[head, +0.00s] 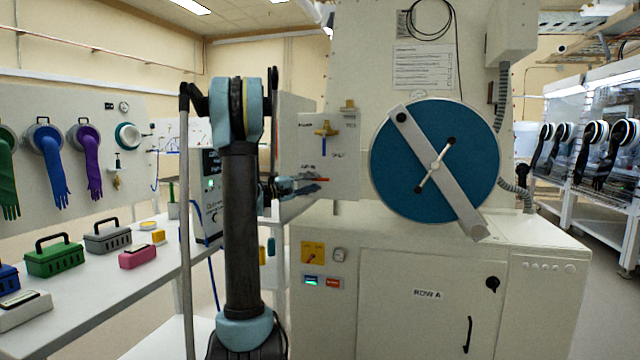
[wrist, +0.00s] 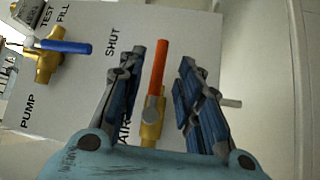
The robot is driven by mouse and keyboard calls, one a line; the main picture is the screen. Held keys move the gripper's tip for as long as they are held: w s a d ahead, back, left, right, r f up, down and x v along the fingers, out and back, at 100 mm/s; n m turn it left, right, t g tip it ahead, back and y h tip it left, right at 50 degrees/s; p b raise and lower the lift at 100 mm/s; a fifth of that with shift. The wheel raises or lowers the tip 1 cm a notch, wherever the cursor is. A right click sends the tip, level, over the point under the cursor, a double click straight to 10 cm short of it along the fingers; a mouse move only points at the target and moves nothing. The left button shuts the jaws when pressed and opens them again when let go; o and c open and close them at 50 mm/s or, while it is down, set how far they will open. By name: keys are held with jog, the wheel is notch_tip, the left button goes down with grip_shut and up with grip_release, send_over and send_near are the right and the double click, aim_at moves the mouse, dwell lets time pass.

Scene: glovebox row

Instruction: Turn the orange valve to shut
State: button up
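The orange valve has an orange lever (wrist: 157,70) on a brass body (wrist: 152,130), on a pale panel (wrist: 90,95). In the wrist view the lever points up the picture, to the right of the word SHUT. A second label by the brass body is partly hidden. My gripper (wrist: 160,68) is open, with one finger on each side of the lever and visible gaps on both sides. In the head view my gripper (head: 300,187) is at the panel, beside the orange lever (head: 316,179), and partly hides the valve.
A second brass valve with a blue lever (wrist: 65,47) sits on the same panel, near the words PUMP, TEST and FILL. In the head view a large blue disc with a grey bar (head: 398,165) is right of the panel. A bench with small boxes (head: 55,258) stands left.

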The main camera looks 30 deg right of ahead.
aim_at(319, 180)
jog(key=shift+s+d+r, duration=0.1)
jog(key=shift+d+r, duration=0.05)
jog(key=shift+d, duration=0.95)
jog(key=shift+s+d+r, duration=0.1)
jog(key=shift+d+r, duration=0.05)
jog(key=shift+d, duration=0.95)
grip_shut()
